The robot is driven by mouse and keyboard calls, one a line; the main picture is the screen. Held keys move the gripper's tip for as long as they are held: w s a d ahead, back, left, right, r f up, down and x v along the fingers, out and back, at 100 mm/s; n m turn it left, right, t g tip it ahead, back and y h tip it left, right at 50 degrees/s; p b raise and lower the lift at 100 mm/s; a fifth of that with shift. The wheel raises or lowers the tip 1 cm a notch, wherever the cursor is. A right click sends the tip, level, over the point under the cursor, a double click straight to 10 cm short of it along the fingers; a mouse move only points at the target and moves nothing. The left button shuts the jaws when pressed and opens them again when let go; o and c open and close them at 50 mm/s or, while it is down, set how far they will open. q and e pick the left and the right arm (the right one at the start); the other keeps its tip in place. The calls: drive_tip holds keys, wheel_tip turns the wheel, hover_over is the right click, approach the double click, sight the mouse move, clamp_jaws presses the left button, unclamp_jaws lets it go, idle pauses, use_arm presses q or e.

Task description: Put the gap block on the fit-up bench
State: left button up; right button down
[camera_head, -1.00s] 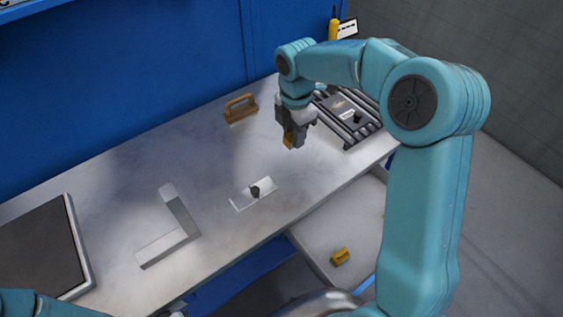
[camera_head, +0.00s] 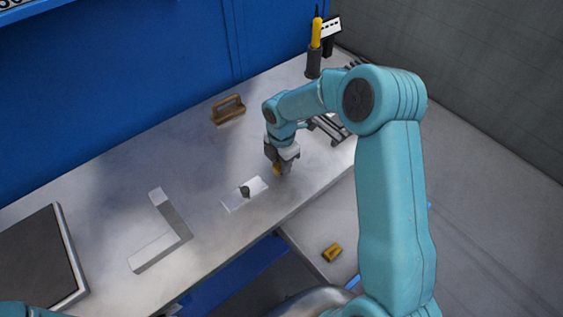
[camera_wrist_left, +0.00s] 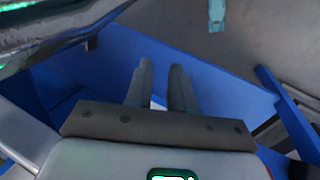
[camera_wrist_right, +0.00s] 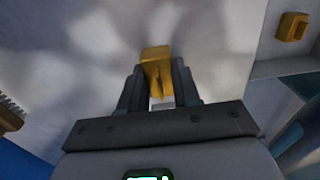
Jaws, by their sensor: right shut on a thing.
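A yellow block, which I take to be the gap block (camera_head: 276,169), is in my right gripper (camera_head: 281,167). In the right wrist view the block (camera_wrist_right: 156,62) sits between the two fingers, its end sticking out past the tips. The right gripper is low over the fit-up bench (camera_head: 190,150), a grey metal top, just right of a light plate with a dark knob (camera_head: 245,192). I cannot tell whether the block touches the bench. My left gripper (camera_wrist_left: 161,75) shows in the left wrist view, empty, its fingers a little apart.
A second yellow block (camera_head: 332,252) lies on the lower pale surface in front of the bench. An L-shaped metal piece (camera_head: 160,240), a dark framed panel (camera_head: 40,260), a brown handled tool (camera_head: 228,108) and a roller rack (camera_head: 328,128) stand on the bench.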

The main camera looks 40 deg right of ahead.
drive_tip(key=shift+f, duration=0.1)
drive_tip(key=c, duration=0.8)
unclamp_jaws()
drive_tip(key=shift+w+f, duration=0.1)
wheel_tip(320, 180, up, 12)
drive_tip(key=shift+r, duration=0.2)
